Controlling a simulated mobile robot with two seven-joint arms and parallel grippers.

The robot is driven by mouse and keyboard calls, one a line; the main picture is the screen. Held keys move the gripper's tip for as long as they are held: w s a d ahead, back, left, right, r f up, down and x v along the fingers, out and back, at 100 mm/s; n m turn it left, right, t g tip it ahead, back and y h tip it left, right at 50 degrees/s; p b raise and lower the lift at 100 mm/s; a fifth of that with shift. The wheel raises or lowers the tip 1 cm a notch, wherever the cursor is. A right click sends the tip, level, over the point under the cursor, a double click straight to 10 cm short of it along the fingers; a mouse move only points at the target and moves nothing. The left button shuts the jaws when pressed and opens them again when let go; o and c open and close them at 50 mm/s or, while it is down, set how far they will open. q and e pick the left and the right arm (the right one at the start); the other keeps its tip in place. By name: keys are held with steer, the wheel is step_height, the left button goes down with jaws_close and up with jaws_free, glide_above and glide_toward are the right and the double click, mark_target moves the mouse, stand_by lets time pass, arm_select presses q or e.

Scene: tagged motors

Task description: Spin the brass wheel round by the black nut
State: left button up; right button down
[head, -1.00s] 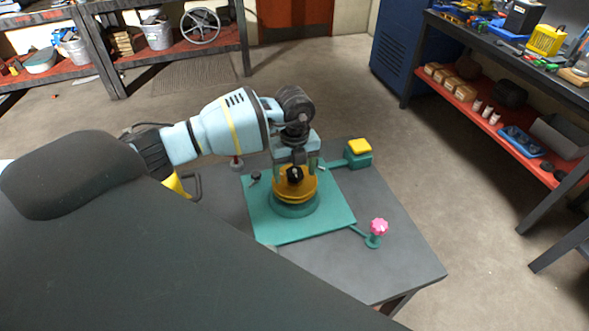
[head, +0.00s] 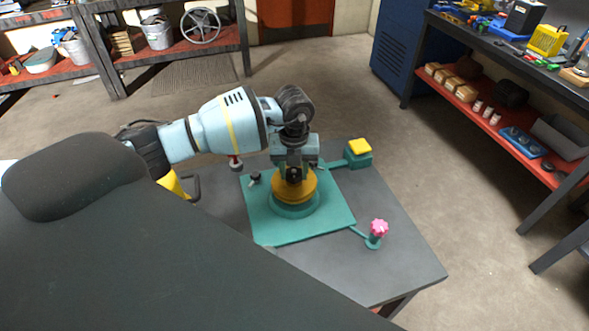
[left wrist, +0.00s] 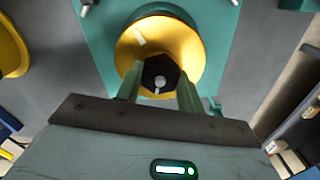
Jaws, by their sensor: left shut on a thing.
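The brass wheel (head: 294,190) sits on a round teal base in the middle of a teal plate (head: 262,222) on the grey table. The black nut (left wrist: 160,74) is on top of the wheel and shows between the fingers in the left wrist view. My left gripper (head: 294,172) points down over the wheel and is shut on the black nut. It hides most of the nut in the head view. The wheel also shows in the left wrist view (left wrist: 185,40), with a pale mark on its upper left. My right gripper is not in view.
A yellow-topped teal block (head: 359,148) stands on an arm behind right of the plate. A pink knob (head: 379,228) stands at the front right. A small dark-headed lever (head: 255,178) is at the plate's left corner.

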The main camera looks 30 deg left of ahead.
arm_select(q)
steer(key=m, duration=0.6)
steer(key=shift+b, duration=0.35)
steer(key=m, duration=0.5)
steer(key=shift+a+m+b, duration=0.1)
steer(key=shift+m+b, duration=0.2)
steer(key=shift+b, duration=0.1)
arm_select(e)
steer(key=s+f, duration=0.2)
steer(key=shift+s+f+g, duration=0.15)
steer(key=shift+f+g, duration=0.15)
arm_select(q)
steer(key=o, duration=1.1)
steer(key=shift+o, duration=0.2)
